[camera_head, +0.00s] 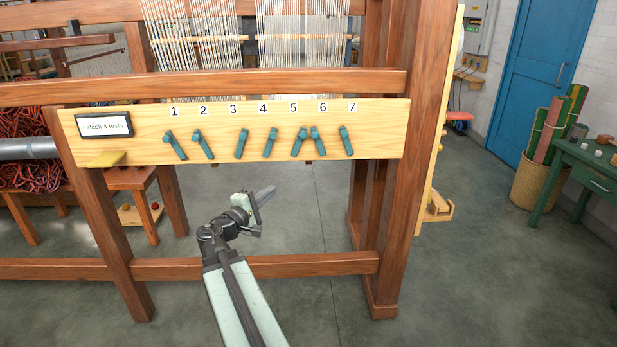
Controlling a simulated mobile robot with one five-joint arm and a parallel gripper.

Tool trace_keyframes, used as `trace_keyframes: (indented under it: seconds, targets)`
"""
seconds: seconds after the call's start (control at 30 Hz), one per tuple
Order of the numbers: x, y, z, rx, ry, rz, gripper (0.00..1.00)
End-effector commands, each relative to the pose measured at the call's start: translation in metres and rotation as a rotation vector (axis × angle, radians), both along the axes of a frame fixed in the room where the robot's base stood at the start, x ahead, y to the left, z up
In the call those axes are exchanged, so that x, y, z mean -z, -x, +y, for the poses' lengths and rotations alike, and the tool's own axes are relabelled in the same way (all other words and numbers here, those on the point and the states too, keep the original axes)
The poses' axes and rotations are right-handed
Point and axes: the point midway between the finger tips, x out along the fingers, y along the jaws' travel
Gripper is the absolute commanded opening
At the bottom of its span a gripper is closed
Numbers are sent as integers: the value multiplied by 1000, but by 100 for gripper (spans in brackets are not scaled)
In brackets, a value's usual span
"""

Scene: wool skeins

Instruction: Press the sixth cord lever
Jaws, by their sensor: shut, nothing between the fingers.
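The sixth cord lever (318,141) is a dark teal handle under the printed 6 on the pale wooden board (385,128). Its top leans left and its lower end points down and right. The fifth lever (299,142) leans the other way close on its left, their upper ends nearly together. The seventh lever (346,141) stands apart on its right, its top leaning left. My gripper (268,192) is shut and empty, in front of and below the board, lower and to the left of the sixth lever. It touches no lever.
More teal levers under 1 to 4 line the board, such as the fourth (270,142). Loom posts (394,220) stand right. A green table (590,170) is far right; open floor lies between.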

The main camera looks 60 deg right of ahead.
Motion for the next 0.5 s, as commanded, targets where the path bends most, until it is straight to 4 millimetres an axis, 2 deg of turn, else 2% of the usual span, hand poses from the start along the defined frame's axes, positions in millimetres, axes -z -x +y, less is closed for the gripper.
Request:
trace_keyframes:
  seconds: [0.03,0.1,0.2,0.33,0.5]
  targets:
    - [11,13,-23,7,113,87,0]
    - [-4,22,-42,6,253,219,0]
    - [-16,29,-56,8,381,366,0]
    - [-25,31,-62,8,450,457,0]
    - [-29,30,-62,7,457,466,0]
